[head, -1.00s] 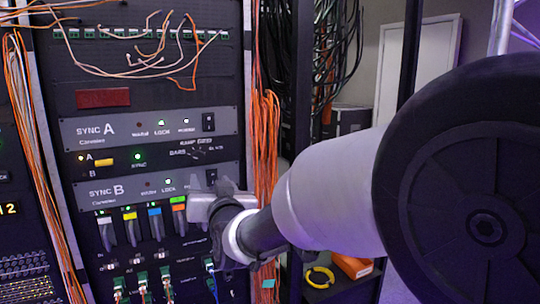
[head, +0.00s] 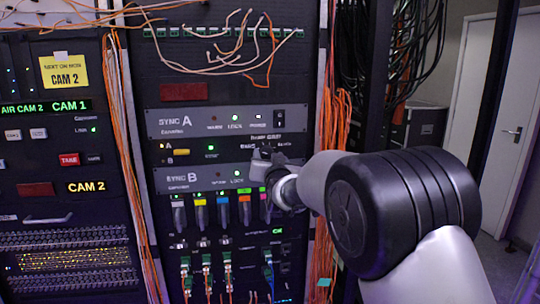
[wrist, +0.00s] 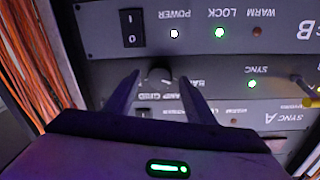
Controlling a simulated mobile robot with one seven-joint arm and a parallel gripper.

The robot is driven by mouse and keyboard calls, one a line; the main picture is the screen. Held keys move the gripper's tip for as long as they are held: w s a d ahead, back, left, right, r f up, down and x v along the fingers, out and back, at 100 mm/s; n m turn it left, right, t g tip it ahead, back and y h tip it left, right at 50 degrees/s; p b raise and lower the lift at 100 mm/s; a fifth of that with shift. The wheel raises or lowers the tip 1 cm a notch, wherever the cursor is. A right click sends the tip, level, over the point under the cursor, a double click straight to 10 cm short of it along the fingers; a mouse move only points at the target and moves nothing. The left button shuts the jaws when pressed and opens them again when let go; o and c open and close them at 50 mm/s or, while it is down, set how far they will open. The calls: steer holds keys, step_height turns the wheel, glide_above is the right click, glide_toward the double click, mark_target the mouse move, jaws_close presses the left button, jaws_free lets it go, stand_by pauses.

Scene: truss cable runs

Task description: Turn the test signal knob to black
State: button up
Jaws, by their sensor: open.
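The test signal knob (wrist: 159,76) is a small dark round knob on the black strip between the SYNC A and SYNC B panels. In the wrist view, which is upside down, it sits between the fingertips of my gripper (wrist: 159,84). The fingers are open on either side of it; I cannot tell whether they touch it. Printed labels around the knob are partly covered by the fingers, and its pointer direction is not clear. In the head view my gripper (head: 266,158) hides the knob, and part of the lettering BARS and RAMP GRID shows beside it.
The SYNC A panel (head: 190,122) is above and the SYNC B panel (head: 200,180) below, each with a rocker switch. A yellow toggle (head: 181,152) is at the strip's left. Coloured cable plugs (head: 222,210) hang below. Orange cables (head: 335,130) run down the rack's right side.

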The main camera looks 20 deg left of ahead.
steer(key=shift+w+a, duration=0.1)
steer(key=shift+w, duration=0.15)
steer(key=c, duration=1)
steer(key=shift+c, duration=0.2)
